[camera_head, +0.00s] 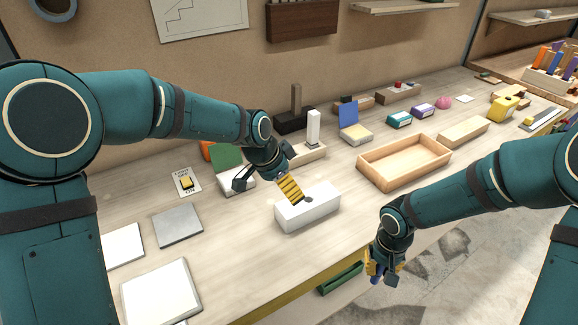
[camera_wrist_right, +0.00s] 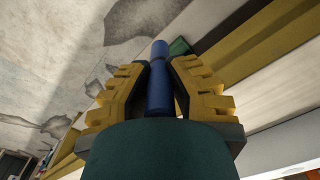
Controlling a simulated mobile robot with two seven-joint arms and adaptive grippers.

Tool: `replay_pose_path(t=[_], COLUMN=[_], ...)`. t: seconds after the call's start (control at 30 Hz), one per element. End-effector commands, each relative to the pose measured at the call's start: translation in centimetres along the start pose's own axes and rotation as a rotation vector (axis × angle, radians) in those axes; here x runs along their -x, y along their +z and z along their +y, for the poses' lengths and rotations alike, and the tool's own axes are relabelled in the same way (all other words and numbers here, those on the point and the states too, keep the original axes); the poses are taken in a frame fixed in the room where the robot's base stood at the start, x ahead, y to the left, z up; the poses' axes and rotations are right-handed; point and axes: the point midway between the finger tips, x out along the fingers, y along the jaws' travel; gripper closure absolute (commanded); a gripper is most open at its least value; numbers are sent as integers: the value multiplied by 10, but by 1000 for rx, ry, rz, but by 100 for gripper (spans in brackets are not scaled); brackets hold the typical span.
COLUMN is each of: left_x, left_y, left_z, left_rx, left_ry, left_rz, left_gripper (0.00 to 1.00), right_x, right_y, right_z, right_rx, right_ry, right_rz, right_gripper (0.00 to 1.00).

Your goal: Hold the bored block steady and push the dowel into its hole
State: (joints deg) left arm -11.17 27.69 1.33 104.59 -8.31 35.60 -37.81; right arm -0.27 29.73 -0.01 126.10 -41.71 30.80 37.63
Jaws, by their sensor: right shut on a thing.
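The white bored block (camera_head: 300,218) lies on the bench in the head view, with a dark round hole (camera_head: 308,199) in its top. My left gripper (camera_head: 266,187) is open and empty just behind and to the left of the block, with one yellow-padded finger close to the block's left end. I cannot tell whether that finger touches it. My right gripper (camera_head: 383,268) is in front of the bench edge, over the floor. It is shut on the blue dowel (camera_wrist_right: 160,82), which stands out between its yellow pads in the right wrist view. The dowel is apart from the block.
An empty wooden tray (camera_head: 403,162) stands right of the block. Behind the block are a white post on a wooden base (camera_head: 313,128) and a green-lidded box (camera_head: 228,162). White and grey plates (camera_head: 178,225) lie at the left. The bench is bare around the block's front.

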Motion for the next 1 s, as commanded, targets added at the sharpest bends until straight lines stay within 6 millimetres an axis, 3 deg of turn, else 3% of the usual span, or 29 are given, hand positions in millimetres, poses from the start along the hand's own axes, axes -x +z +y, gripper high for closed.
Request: replay_pose_path(t=[0.37, 0.6, 1.0], left_x=[0, 0, 0], left_y=[0, 0, 0], left_z=[0, 0, 0], left_rx=[1, 1, 1], left_ry=[0, 0, 0], left_rz=[0, 0, 0], left_gripper=[0, 0, 0], right_x=[9, 59, 123], right_y=[-10, -52, -134], right_z=[-3, -16, -103], right_rx=[58, 352, 1078], right_ry=[-1, -15, -129], right_rz=[16, 79, 199], right_gripper=[100, 100, 100])
